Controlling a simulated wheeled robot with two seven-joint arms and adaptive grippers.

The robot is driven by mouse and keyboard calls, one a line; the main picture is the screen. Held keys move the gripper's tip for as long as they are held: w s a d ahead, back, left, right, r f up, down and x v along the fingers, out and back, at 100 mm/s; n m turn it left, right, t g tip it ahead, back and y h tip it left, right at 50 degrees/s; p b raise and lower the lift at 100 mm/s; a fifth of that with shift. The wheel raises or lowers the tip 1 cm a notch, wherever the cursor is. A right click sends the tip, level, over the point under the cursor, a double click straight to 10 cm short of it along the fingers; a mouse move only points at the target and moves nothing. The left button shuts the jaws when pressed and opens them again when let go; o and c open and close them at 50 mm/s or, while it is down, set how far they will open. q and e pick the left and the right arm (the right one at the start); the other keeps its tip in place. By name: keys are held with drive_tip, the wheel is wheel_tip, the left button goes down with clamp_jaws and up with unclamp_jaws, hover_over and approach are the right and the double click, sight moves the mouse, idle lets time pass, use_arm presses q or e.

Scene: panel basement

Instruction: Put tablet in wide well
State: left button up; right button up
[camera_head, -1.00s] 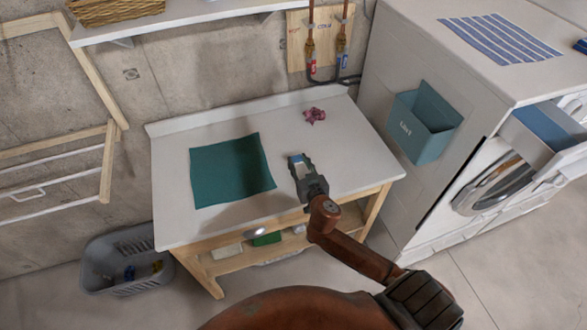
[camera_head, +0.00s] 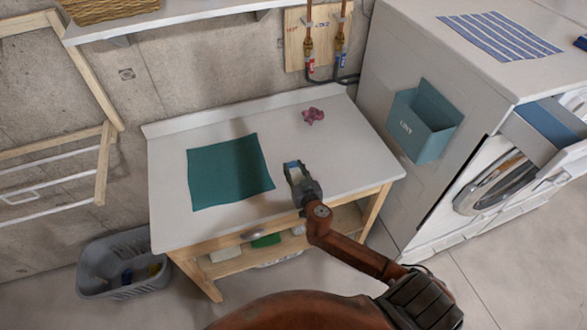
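My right gripper (camera_head: 293,166) is over the front right part of the white worktop, right of the teal cloth. A small pale blue-and-white piece, which looks like the tablet (camera_head: 292,164), sits between its fingertips, and the gripper appears shut on it. The fingers hide part of the piece. At the right edge, a pulled-out drawer (camera_head: 513,127) of the white washing machine shows a blue inside. Its separate wells cannot be made out, so I cannot tell which is wide. The gripper is well left of the drawer. My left gripper is not in view.
The worktop (camera_head: 345,160) holds a teal cloth (camera_head: 230,172) and a crumpled pink piece (camera_head: 313,116). A teal lint bin (camera_head: 422,122) juts from the machine's side, between gripper and drawer. A grey basket (camera_head: 122,265) stands on the floor at left.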

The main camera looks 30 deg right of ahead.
drive_tip(key=o, duration=0.4)
